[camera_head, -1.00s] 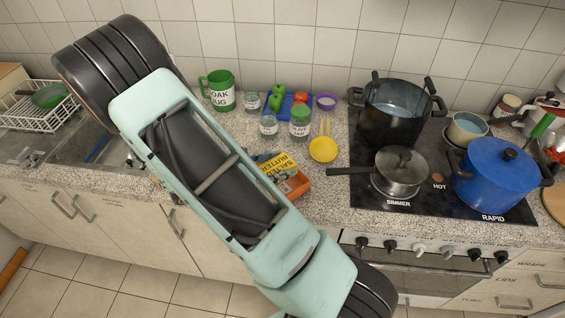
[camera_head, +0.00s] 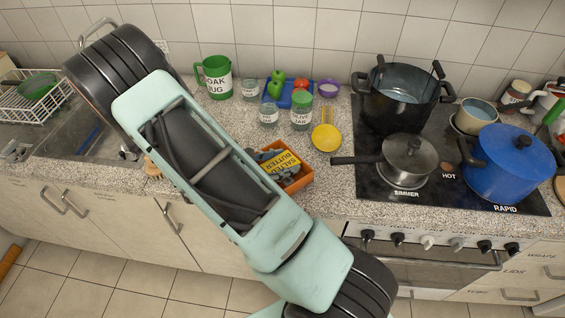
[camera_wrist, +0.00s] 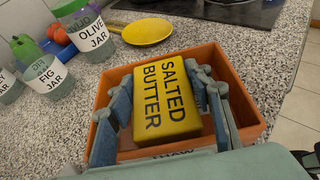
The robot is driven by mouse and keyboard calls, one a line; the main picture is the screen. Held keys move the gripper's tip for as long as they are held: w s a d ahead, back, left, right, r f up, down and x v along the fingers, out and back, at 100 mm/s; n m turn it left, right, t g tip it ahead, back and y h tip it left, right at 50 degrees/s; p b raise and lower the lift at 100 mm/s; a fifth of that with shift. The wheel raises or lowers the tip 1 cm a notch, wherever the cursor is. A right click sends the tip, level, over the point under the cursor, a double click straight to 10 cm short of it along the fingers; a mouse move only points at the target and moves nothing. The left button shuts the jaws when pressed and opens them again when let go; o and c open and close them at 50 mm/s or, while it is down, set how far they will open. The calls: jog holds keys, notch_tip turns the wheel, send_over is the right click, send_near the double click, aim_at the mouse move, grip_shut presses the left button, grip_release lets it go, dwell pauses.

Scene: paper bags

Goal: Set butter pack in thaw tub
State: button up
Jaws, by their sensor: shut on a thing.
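The yellow butter pack (camera_wrist: 168,95), marked SALTED BUTTER, is in the wrist view, inside or just over the orange tub (camera_wrist: 256,78). My gripper (camera_wrist: 165,105) has its blue-grey fingers on both sides of the pack, shut on it, with the fingers reaching within the tub's walls. In the head view the butter pack (camera_head: 283,163) shows at the orange tub (camera_head: 304,178) on the counter, partly behind my arm. The tub's front wall label is mostly cut off. Whether the pack touches the tub floor cannot be told.
The olive jar (camera_head: 301,115), fig jar (camera_head: 268,116) and yellow spoon rest (camera_head: 326,138) stand behind the tub. A stove with a grey pan (camera_head: 408,158), black pot (camera_head: 398,105) and blue pot (camera_head: 512,165) is to the right. A sink lies left.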

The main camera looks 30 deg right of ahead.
jog(key=shift+f, duration=0.15)
jog(key=o, duration=1.3)
jog(key=shift+o, duration=0.2)
jog(key=shift+a+r, duration=0.1)
jog(key=shift+r, duration=0.15)
jog(key=b+v, duration=0.1)
jog(key=v, duration=1.1)
jog(key=shift+f, duration=0.1)
